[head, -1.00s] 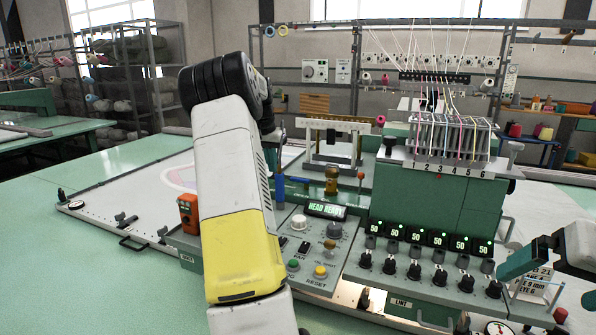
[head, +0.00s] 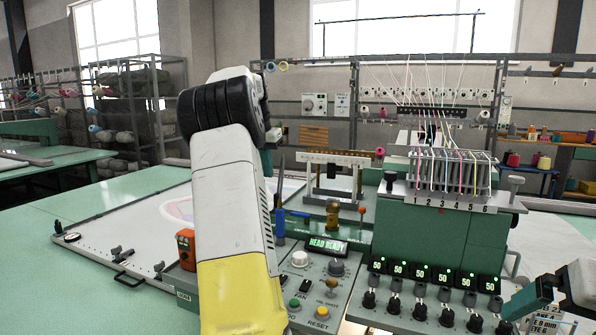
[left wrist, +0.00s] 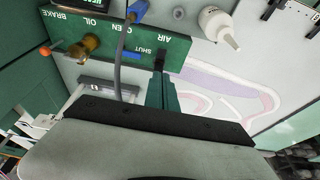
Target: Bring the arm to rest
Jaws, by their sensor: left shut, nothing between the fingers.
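My left arm (head: 232,200), white with a yellow section, stands across the middle of the head view. In that view its gripper is mostly hidden behind the arm. In the left wrist view my left gripper (left wrist: 160,62) has its green fingers together with nothing between them. Its tips show over the edge of the green valve panel, beside the AIR label. A blue lever (left wrist: 132,55) lies by the SHUT label. Whether the fingers touch the panel is unclear. My right gripper (head: 530,297) shows at the lower right, and its jaw opening is not clear.
The control panel (head: 318,285) reads HEAD READY. A white bottle (left wrist: 218,25) and a brass knob (left wrist: 85,45) are near the left gripper. The green table (head: 60,285) is clear at left.

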